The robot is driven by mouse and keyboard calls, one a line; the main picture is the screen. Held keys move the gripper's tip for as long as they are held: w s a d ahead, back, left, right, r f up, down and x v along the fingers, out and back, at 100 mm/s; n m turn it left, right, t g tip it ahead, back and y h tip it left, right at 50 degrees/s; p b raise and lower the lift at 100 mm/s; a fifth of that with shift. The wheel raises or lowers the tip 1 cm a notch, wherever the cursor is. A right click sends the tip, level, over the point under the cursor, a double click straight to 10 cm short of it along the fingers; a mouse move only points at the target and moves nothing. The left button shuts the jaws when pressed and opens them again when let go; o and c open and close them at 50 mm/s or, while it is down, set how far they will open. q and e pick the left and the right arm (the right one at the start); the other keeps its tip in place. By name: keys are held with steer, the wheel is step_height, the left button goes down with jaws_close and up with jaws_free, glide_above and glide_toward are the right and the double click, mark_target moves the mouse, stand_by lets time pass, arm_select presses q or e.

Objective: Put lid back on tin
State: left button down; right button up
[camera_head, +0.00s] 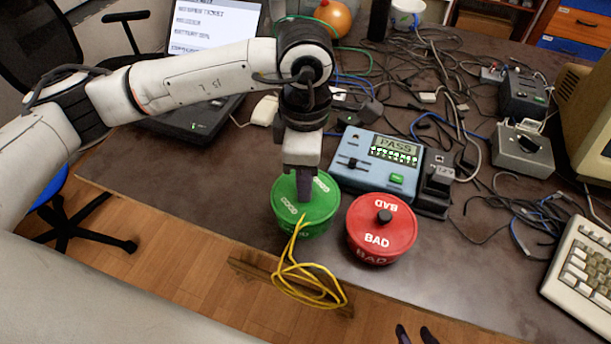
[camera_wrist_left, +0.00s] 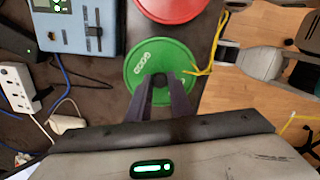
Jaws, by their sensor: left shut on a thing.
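The green tin (camera_head: 306,229) stands near the table's front edge with its green GOOD lid (camera_head: 322,190) over it. My left gripper (camera_head: 304,198) points down and is shut on the lid's dark knob; its fingers also show in the left wrist view (camera_wrist_left: 161,84) at the middle of the lid (camera_wrist_left: 146,61). A yellow cable (camera_head: 309,283) comes out at the lid's front edge and hangs over the table edge. I cannot tell whether the lid sits fully down.
A red BAD tin (camera_head: 381,228) with its lid on stands close right of the green tin. A blue tester (camera_head: 377,159) reading PASS stands behind. Tangled cables, a laptop (camera_head: 190,118) and a keyboard (camera_head: 583,270) take up much of the table.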

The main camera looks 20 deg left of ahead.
stand_by(0.6)
arm_select(q)
steer(key=shift+b, duration=0.6)
stand_by(0.7)
steer(key=shift+f+b, duration=0.15)
steer(key=shift+b, duration=0.6)
stand_by(0.9)
stand_by(0.4)
steer(key=c, duration=1)
jaws_free()
steer(key=shift+r+p, duration=1.8)
steer(key=shift+r, duration=1.75)
